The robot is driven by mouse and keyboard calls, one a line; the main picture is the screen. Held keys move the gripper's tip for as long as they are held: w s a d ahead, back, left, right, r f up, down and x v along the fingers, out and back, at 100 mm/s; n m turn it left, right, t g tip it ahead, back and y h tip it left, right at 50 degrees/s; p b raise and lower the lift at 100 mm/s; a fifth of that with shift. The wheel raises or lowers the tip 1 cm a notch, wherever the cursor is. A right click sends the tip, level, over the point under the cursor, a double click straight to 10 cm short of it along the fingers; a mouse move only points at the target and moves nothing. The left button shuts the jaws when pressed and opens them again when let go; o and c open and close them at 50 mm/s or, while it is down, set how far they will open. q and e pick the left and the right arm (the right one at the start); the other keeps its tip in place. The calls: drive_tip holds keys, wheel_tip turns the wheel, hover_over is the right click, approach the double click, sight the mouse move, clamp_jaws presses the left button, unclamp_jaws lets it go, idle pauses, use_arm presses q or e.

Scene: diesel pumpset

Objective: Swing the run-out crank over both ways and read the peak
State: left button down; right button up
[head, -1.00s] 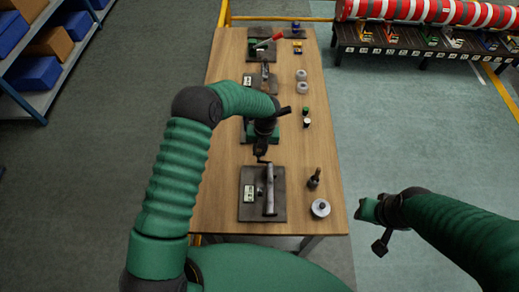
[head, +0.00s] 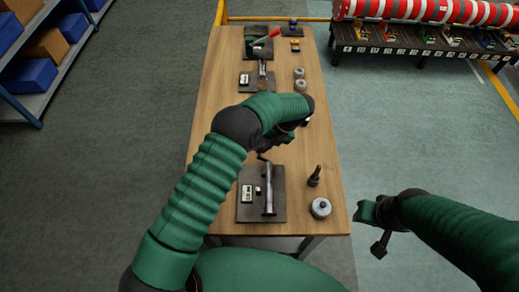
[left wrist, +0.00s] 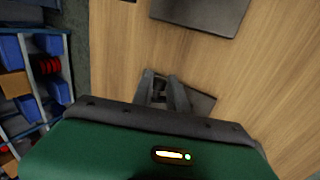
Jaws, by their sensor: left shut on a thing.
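The nearest base plate (head: 278,212) carries a pale metal shaft (head: 269,190) and a small white readout (head: 247,194). Its figures are too small to read. My left gripper (head: 264,156) is just beyond the far end of this plate, largely hidden under my wrist. In the left wrist view its two fingers (left wrist: 163,88) are close together on a small dark part, which looks like the crank; its outline is mostly hidden. My right gripper (head: 380,242) is off the table's right side; its jaws are not clear.
A dark pin tool (head: 314,177) and a round grey disc (head: 320,208) stand right of the plate. More fixtures (head: 257,82) and grey cylinders (head: 300,79) are further back on the wooden table (head: 222,108). A shelf (head: 38,108) stands at the far left.

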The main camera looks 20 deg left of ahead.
use_arm(q)
drive_tip(key=shift+w+d+f+y+b, duration=0.15)
drive_tip(key=shift+d+y+b, duration=0.4)
drive_tip(key=shift+y+b, duration=0.45)
drive_tip(key=shift+d+r+g+b, duration=0.15)
drive_tip(key=shift+r+g+b, duration=0.15)
drive_tip(key=shift+b, duration=0.4)
drive_tip(key=c, duration=1.4)
unclamp_jaws()
drive_tip(key=shift+o, duration=0.5)
drive_tip(key=shift+r, duration=0.1)
